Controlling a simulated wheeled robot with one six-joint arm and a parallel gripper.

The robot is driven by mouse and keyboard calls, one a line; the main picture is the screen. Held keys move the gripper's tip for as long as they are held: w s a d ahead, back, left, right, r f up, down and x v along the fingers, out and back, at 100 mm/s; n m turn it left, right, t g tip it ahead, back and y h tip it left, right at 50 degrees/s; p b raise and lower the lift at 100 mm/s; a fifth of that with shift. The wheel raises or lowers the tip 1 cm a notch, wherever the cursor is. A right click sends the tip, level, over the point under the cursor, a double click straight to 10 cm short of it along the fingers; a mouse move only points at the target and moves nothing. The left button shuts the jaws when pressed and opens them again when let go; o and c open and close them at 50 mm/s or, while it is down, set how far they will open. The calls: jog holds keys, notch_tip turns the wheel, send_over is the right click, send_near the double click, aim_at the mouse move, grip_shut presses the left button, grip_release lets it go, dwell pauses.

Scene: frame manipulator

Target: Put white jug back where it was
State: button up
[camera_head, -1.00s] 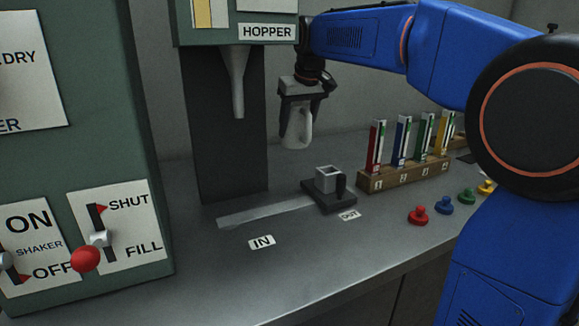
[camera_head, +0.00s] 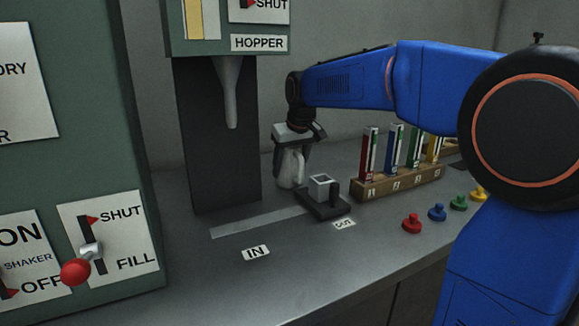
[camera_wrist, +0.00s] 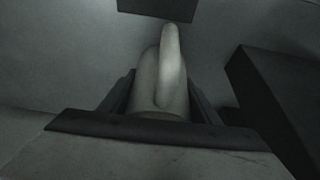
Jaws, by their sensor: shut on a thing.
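The white jug (camera_head: 290,170) is upright in my gripper (camera_head: 292,153), at or just above the counter, behind the sliding cup carriage and right of the dark hopper column. I cannot tell whether its base touches the counter. In the wrist view the jug (camera_wrist: 160,85) sits between the two dark fingers of my gripper (camera_wrist: 160,105), its handle facing up in the picture. My gripper is shut on the jug. Part of the jug's upper body is hidden by the fingers.
A small grey cup on a dark carriage (camera_head: 326,206) stands close in front of the jug, at the OUT end of a pale track (camera_head: 255,221). The hopper column (camera_head: 215,150) rises at left. A wooden rack (camera_head: 400,183) with coloured holders and several coloured knobs are to the right.

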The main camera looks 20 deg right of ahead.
aim_at(297, 152)
jog(key=shift+f, duration=0.1)
jog(key=o, duration=1.3)
jog(key=v, duration=1.2)
jog(key=shift+w, duration=0.1)
